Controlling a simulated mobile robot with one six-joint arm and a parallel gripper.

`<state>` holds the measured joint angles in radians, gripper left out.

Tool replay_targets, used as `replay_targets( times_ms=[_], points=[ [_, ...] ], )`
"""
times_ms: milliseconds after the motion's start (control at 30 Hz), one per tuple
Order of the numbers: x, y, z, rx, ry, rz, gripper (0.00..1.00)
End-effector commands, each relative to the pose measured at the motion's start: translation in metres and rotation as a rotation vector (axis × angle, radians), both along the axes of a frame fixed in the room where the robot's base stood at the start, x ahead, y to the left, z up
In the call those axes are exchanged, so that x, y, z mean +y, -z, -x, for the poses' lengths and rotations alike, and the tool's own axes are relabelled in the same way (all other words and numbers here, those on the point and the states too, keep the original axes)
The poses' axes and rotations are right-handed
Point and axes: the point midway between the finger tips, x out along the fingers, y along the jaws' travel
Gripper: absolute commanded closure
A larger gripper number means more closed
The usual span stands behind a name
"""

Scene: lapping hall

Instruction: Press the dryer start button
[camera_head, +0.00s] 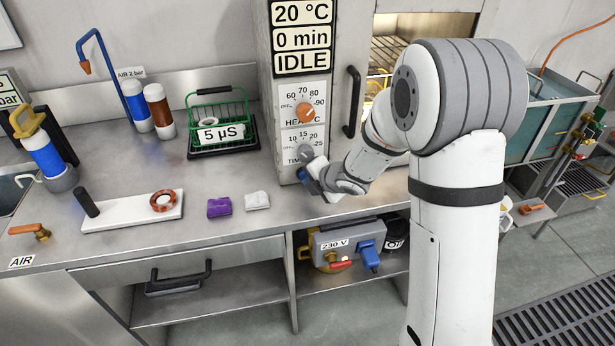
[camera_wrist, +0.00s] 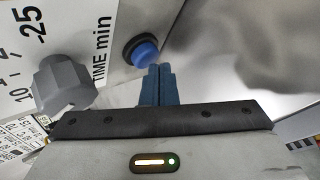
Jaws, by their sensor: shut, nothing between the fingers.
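The dryer (camera_head: 267,75) is a tall grey cabinet on the steel bench, with a display reading 20 °C, 0 min and IDLE. In the wrist view a round blue button (camera_wrist: 141,51) in a dark ring sits on its panel, beside the "TIME min" lettering. The grey time knob (camera_wrist: 62,84) is to its left, and also shows in the head view (camera_head: 305,153). My gripper (camera_wrist: 157,72) is shut and empty, its blue fingertips close below the button; contact cannot be told. In the head view my gripper (camera_head: 309,180) is low at the dryer front and hides the button.
The orange heat knob (camera_head: 306,112) and the black door handle (camera_head: 351,102) stick out from the dryer.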

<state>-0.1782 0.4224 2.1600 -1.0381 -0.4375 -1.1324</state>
Motion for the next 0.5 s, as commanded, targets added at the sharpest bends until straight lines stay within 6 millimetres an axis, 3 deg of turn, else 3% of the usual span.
replay_targets(
  times_ms=[500],
  points=[
    [0.0017, 0.0000, -0.0063, 0.000, 0.000, 0.000, 1.00]
  ],
)
